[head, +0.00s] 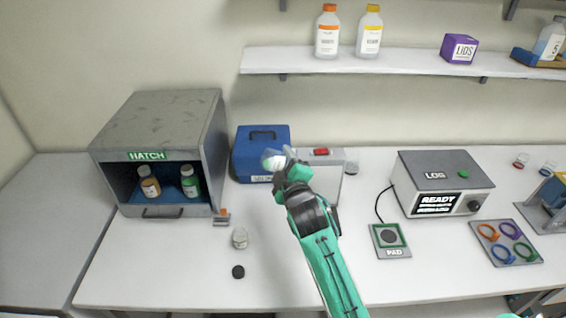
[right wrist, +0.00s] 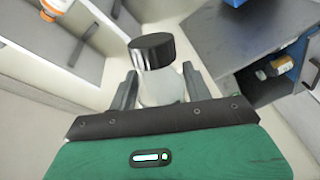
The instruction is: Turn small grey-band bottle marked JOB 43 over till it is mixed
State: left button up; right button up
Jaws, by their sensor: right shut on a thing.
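My right gripper (head: 280,163) is raised above the table, in front of the blue box. It is shut on a small clear or whitish bottle (right wrist: 160,88) with a black cap (right wrist: 152,50), seen between the fingers in the right wrist view. In the head view a pale rounded part of the bottle (head: 273,161) shows at the fingertips, and its black cap is not visible there. The bottle looks tilted. I cannot make out its band or any JOB marking.
A small clear jar (head: 240,238) and a loose black cap (head: 238,271) are on the table. The hatch (head: 160,110) at left holds two bottles. The blue box (head: 255,142) stands behind the gripper. The logger (head: 440,180), pad (head: 392,252) and ring tray (head: 518,258) are at right.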

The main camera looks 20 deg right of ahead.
jog(key=m, duration=0.3)
jog(key=shift+a+r+m, duration=0.1)
jog(key=shift+m, duration=0.3)
jog(key=shift+n+p, duration=0.3)
jog(key=shift+p, duration=0.1)
jog(key=shift+n, duration=1.5)
jog(key=n, duration=0.3)
jog(key=shift+n, duration=0.3)
